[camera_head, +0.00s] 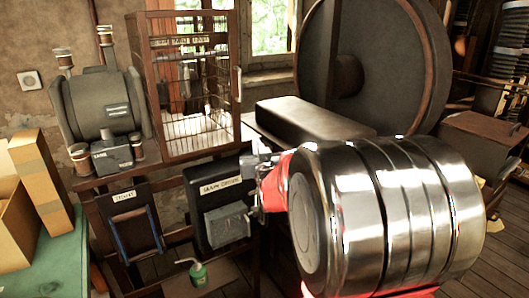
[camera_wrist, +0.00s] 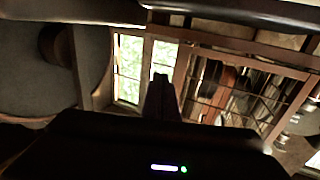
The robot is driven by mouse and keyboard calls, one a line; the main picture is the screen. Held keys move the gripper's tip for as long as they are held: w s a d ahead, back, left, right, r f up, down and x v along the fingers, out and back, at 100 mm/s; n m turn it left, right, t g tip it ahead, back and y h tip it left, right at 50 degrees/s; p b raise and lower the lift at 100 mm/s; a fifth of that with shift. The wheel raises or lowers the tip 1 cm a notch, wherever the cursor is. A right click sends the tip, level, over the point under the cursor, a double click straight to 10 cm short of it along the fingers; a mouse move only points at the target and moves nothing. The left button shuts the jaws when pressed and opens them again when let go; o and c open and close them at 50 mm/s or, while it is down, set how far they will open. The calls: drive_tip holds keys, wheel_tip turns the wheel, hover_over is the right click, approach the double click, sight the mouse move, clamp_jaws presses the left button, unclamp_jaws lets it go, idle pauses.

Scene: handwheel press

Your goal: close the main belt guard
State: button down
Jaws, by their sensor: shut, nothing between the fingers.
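A wood-framed wire cage (camera_head: 190,85), which looks like the main belt guard, stands at the upper left of centre in the head view. A pale upright handle (camera_head: 238,84) shows at its right edge. I cannot tell how far its door stands open. In the wrist view the cage (camera_wrist: 245,95) appears at the right, with the picture turned over. My gripper (camera_wrist: 160,80) shows there as a dark, narrow shape with its fingers together and nothing between them. It is in front of the window and apart from the cage in the picture. In the head view my arm hides most of it.
A large dark wheel (camera_head: 372,65) stands behind my arm, with a long dark block (camera_head: 310,121) in front of it. A grey machine (camera_head: 103,105) is left of the cage. A dark panel with a grey box (camera_head: 227,224) stands below. Cartons (camera_head: 40,180) are at far left.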

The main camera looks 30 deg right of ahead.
drive_tip(key=s, duration=0.4)
drive_tip(key=shift+s+a, duration=0.1)
drive_tip(key=shift+s, duration=0.15)
idle(0.3)
drive_tip(key=s+f+g+y, duration=0.1)
drive_tip(key=s+f+g, duration=0.35)
drive_tip(key=f, duration=0.65)
drive_tip(key=s+a+f+g+y, duration=0.2)
drive_tip(key=s+a+f+g, duration=0.25)
drive_tip(key=a, duration=0.25)
drive_tip(key=s+a+r+n+g+y, duration=0.1)
drive_tip(key=s+a+r+n+y, duration=0.1)
drive_tip(key=s+a, duration=0.7)
drive_tip(key=s+a+r+n+g+y, duration=0.1)
drive_tip(key=s+a+r, duration=0.3)
drive_tip(key=s+a, duration=0.6)
drive_tip(key=shift+a+n+y, duration=0.3)
drive_tip(key=shift+n+y, duration=0.2)
drive_tip(key=shift+n, duration=0.3)
